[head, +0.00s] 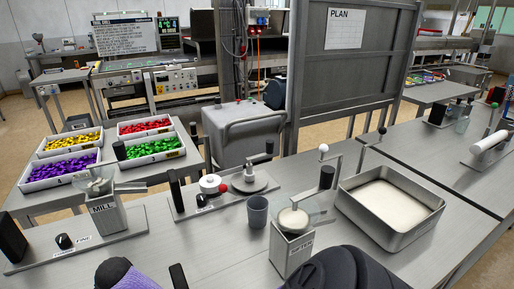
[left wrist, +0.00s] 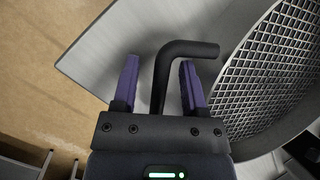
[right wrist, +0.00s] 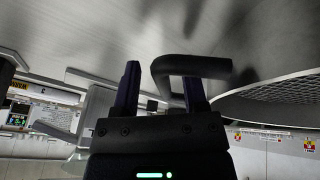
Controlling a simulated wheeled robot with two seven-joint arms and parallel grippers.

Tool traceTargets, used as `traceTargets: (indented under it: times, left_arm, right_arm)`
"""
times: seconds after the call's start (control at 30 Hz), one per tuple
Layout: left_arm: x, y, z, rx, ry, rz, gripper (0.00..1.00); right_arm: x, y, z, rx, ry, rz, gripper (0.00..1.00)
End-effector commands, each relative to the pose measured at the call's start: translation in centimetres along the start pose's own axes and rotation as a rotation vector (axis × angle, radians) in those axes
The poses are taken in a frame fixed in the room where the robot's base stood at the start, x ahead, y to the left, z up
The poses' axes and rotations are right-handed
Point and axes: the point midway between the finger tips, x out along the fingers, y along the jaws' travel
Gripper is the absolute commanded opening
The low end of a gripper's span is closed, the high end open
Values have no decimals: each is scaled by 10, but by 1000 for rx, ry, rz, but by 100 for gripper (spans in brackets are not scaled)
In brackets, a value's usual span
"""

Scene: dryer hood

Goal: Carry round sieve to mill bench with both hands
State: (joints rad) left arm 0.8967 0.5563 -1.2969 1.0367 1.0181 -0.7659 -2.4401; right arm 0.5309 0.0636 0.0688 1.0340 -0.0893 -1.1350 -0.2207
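The round sieve shows its metal mesh at the right of the left wrist view (left wrist: 275,75) and of the right wrist view (right wrist: 285,98). A black bent handle (left wrist: 188,49) lies between the spread purple fingers of my left gripper (left wrist: 160,75), with gaps on both sides. In the right wrist view, another black bent handle (right wrist: 195,65) reaches across my open right gripper (right wrist: 162,85); contact there is unclear. The sieve is not visible in the head view. The mill bench (head: 135,250) carries the mill (head: 107,217) at the left.
The bench also holds a grey cup (head: 257,211), a box labelled SIFTER (head: 291,254) and a metal tray of pale powder (head: 360,228). Bins of coloured pieces (head: 75,143) stand behind at the left.

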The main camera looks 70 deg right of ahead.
Motion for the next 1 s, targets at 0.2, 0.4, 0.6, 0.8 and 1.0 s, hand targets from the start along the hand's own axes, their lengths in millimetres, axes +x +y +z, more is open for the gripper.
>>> traceTargets:
  times: [0.2,0.4,0.6,0.8,1.0]
  left_arm:
    - [-4,0,0,2,0,-2,55]
    - [-44,0,1,3,-2,-3,55]
    - [-95,1,1,2,-3,0,55]
    - [-119,0,0,0,0,0,55]
    - [-120,0,0,0,1,0,55]
  right_arm:
    - [0,-1,0,0,0,-1,55]
    - [0,-1,0,0,0,-2,55]
    - [0,-1,0,0,0,-2,55]
    - [-1,-1,0,0,0,-2,55]
    - [-28,-1,-1,0,5,-1,55]
